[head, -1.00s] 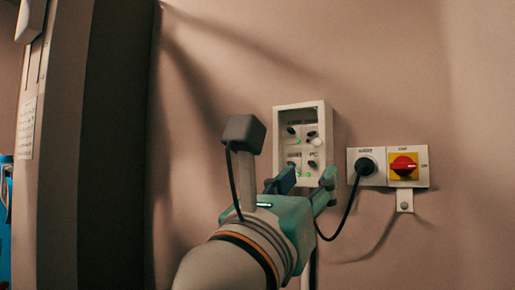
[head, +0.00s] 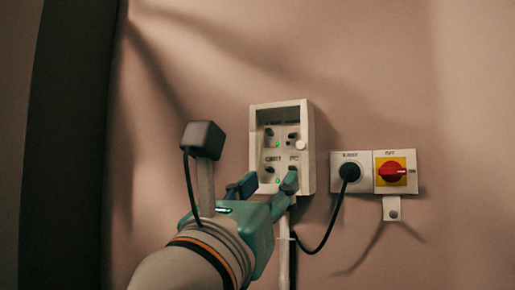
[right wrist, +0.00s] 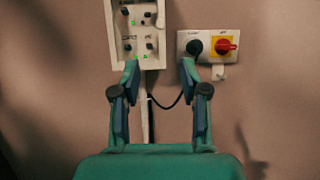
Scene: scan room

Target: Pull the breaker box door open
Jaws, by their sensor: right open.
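The breaker box (head: 309,128) is a pale box on the wall, with several dark switches and green lights inside its frame. A small white round knob (head: 301,145) sits at its right side. I cannot tell whether a clear door covers the front. My right gripper (head: 265,186) is open and empty, in front of the box's lower part, its right finger overlapping the lower right switch. In the right wrist view the gripper (right wrist: 160,68) has its fingers spread below the box (right wrist: 109,32), and the knob (right wrist: 160,21) lies above the gap. My left gripper is out of view.
A socket with a black plug (head: 349,172) and a red rotary switch on a yellow plate (head: 392,172) are to the right of the box. A black cable (head: 325,240) loops below. A dark upright panel (head: 70,150) stands at the left. The wall above is clear.

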